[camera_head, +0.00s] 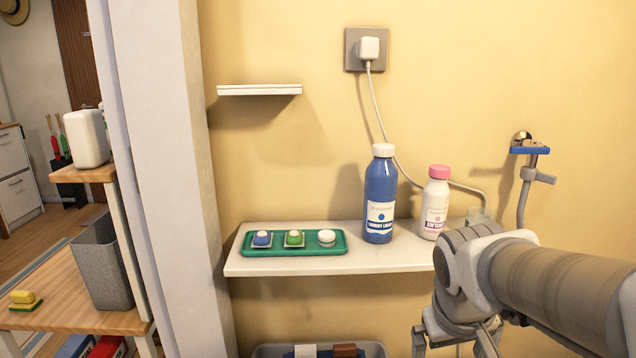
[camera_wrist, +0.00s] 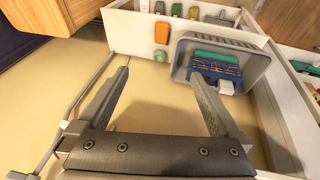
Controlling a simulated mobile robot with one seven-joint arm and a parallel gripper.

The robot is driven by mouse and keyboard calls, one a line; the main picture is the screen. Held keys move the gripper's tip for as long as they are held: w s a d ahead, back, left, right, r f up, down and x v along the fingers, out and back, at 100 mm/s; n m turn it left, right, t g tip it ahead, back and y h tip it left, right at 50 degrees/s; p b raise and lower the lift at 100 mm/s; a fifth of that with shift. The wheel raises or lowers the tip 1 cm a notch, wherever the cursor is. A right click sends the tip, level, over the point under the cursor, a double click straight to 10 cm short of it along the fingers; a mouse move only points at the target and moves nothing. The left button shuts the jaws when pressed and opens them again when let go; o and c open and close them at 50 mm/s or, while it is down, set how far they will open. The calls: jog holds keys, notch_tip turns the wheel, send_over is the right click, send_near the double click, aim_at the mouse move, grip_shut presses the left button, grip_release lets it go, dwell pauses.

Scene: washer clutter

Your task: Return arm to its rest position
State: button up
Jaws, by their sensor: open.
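My gripper (camera_wrist: 159,76) is open in the wrist view, its two dark fingers spread apart. Nothing is between the fingers; a tan surface shows through the gap. In the head view my arm reaches in from the right edge and its wrist end hangs at the lower right, in front of the shelf's right end. The fingertips are not clearly visible in the head view.
The white shelf (camera_head: 300,264) holds a green tray (camera_head: 330,252), a blue bottle (camera_head: 380,190) and a pink-capped bottle (camera_head: 435,205). A grey bin (camera_head: 375,349) is below; the wrist view shows a grey bin (camera_wrist: 258,66) too. A wall pipe (camera_head: 524,195) rises behind my arm.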

jog(key=s+a+r+t+y, duration=0.2)
jog(key=s+a+r, duration=0.2)
jog(key=s+a, duration=0.25)
notch_tip(320, 180, up, 18)
jog(key=s+p, duration=0.1)
jog(key=p, duration=1.7)
jog(key=shift+d, duration=0.3)
